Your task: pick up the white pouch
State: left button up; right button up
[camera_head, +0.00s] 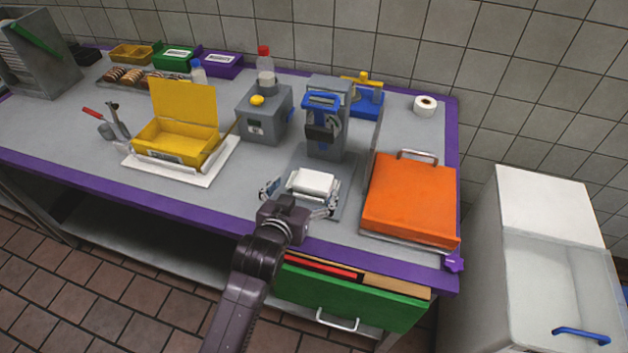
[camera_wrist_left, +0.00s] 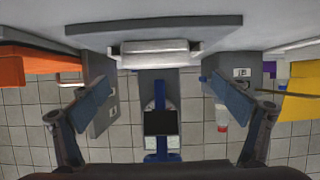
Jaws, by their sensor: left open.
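The white pouch (camera_head: 313,183) lies on the grey base plate (camera_head: 343,196) in front of a grey device with a blue handle (camera_head: 322,118). The pouch also shows in the upside-down left wrist view (camera_wrist_left: 155,53), ahead of the fingers. My left gripper (camera_head: 301,199) is open at the near side of the pouch, its fingers spread to the left and right of it. The fingers also show in the left wrist view (camera_wrist_left: 162,97), with nothing held between them. I cannot tell whether they touch the pouch. My right gripper is not in view.
An orange box (camera_head: 411,197) stands close on the right. A grey box with a yellow button (camera_head: 264,120) and an open yellow box (camera_head: 175,140) are to the left. Below the purple table edge is a green drawer (camera_head: 352,298). Table between pouch and yellow box is clear.

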aim_at(313, 180)
pick_arm(q)
jog(key=x, duration=0.1)
jog(key=p+x, duration=0.1)
jog(key=x, duration=0.1)
jog(key=shift+s+d, duration=0.15)
jog(key=shift+d, duration=0.1)
jog(key=shift+x, duration=1.15)
jog(key=shift+f, duration=0.1)
jog(key=c, duration=1.3)
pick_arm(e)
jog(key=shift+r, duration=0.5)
pick_arm(q)
jog(key=shift+c, duration=0.2)
